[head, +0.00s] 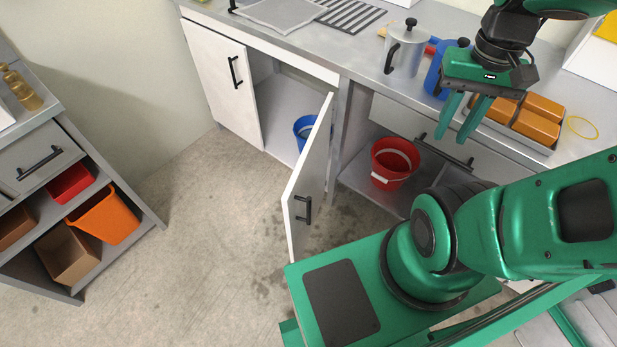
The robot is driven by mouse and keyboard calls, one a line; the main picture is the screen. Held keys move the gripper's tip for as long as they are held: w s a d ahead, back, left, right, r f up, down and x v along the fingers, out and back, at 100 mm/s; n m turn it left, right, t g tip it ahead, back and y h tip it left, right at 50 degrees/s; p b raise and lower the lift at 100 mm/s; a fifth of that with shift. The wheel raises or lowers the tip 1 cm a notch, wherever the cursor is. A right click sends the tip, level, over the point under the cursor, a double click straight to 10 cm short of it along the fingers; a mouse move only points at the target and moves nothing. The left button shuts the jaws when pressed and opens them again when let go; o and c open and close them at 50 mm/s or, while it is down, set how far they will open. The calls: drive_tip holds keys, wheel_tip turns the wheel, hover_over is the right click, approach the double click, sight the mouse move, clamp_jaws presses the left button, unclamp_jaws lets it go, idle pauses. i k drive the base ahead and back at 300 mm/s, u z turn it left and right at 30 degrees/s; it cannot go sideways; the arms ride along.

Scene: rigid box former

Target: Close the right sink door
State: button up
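The right sink door (309,184) is a white panel with a black bar handle (304,208). It stands wide open, swung out from the cabinet over the floor. The left sink door (222,79), with its own black handle, appears shut or nearly so at the left of the opening. My gripper (461,130) hangs over the counter's front edge at the right, fingers pointing down. Its two green fingers are apart with nothing between them. It is well to the right of and away from the right sink door.
A blue bucket (304,128) sits in the sink cabinet. A red bucket (394,163) stands in the open shelf to the right. A metal pot (405,55) and orange blocks (537,127) are on the counter near my gripper. Floor left of the door is clear.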

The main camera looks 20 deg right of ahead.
sight(302, 199)
drive_tip(key=i, duration=0.15)
drive_tip(key=z, duration=0.6)
drive_tip(key=k, duration=2.05)
drive_tip(key=u, duration=0.5)
drive_tip(key=i, duration=1)
drive_tip(key=z, duration=0.05)
